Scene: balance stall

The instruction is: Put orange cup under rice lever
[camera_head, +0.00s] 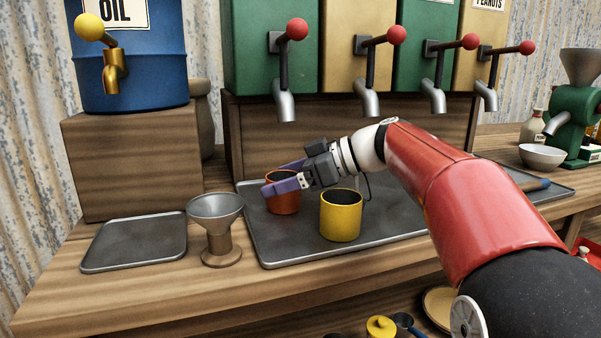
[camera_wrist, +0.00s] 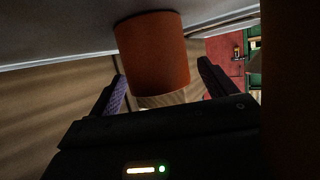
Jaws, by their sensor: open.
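The orange cup (camera_head: 284,205) stands upright on the grey metal tray (camera_head: 290,251), below the leftmost red-knobbed lever (camera_head: 297,30) and its spout. In the wrist view the orange cup (camera_wrist: 155,55) appears between the finger tips. My gripper (camera_head: 281,182) is open at the orange cup, with its purple fingers on either side. The wrist view shows my gripper (camera_wrist: 165,84) with a gap beside the cup. A yellow cup (camera_head: 341,216) stands on the tray just right of the orange one. No rice label is readable; the left dispensers' labels are out of frame.
A funnel on a wooden stand (camera_head: 217,223) and a small empty tray (camera_head: 137,241) are at left. The blue oil drum (camera_head: 136,75) sits on a wooden box. A white bowl (camera_head: 542,156) and a green grinder (camera_head: 577,130) are at right. Spouts overhang the tray.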

